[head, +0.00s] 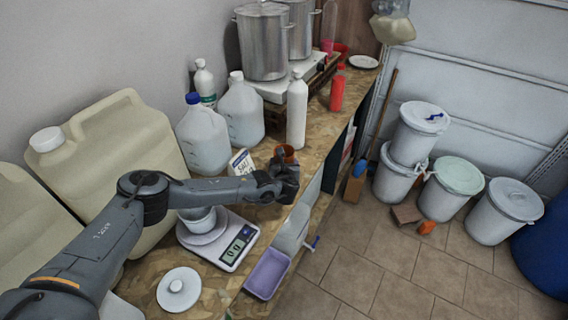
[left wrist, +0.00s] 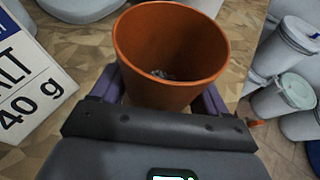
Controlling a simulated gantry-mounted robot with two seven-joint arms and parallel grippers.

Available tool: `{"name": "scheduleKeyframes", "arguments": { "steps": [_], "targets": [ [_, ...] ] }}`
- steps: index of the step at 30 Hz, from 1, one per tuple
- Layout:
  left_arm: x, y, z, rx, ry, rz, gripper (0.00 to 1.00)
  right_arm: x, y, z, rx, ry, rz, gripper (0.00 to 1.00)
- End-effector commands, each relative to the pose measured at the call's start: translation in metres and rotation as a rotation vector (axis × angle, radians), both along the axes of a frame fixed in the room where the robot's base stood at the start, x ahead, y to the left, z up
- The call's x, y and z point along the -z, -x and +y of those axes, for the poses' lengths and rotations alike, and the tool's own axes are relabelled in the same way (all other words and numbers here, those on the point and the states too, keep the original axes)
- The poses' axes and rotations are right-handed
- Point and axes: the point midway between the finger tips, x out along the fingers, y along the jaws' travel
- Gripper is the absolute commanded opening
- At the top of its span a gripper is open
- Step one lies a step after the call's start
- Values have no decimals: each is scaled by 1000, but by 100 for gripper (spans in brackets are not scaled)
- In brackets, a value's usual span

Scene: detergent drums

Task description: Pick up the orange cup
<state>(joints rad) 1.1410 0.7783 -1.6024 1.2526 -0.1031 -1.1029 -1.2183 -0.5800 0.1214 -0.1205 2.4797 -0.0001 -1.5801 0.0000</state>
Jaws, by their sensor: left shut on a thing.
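The orange cup (head: 285,151) stands upright near the front edge of the wooden worktop, partly hidden by my left gripper (head: 284,172). In the left wrist view the orange cup (left wrist: 170,45) fills the upper middle, its open mouth towards the camera, with something small and greyish at its bottom. My left gripper (left wrist: 163,92) is shut on it, with a purple finger on either side. I cannot tell whether the cup touches the worktop or is slightly raised. My right gripper is in neither view.
A salt label card (head: 242,163) stands just left of the cup. A scale (head: 232,240) with a white cup, a purple tray (head: 267,274) and a white lid (head: 178,289) lie nearer. A white bottle (head: 297,112) and a red bottle (head: 337,90) stand behind. Lidded drums (head: 452,190) stand on the floor.

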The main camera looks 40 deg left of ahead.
Motion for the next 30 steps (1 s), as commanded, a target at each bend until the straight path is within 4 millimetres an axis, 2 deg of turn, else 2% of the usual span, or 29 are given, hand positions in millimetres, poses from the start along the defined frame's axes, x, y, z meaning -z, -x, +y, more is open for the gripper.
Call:
{"name": "scheduleKeyframes", "arguments": {
  "steps": [2, 14, 19, 22, 30],
  "targets": [
    [0, 0, 0, 0, -1, 1, 41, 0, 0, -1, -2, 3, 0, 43],
    [-6, 0, 1, -1, 0, 0, 41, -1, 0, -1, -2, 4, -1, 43],
    [-23, 0, 0, 1, 0, -2, 41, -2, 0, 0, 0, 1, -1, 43],
    [-41, 0, 1, -1, 0, -3, 41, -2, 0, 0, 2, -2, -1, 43],
    [-73, -10, -56, 4, 2, -2, 41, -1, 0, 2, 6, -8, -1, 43]
  ]
}}
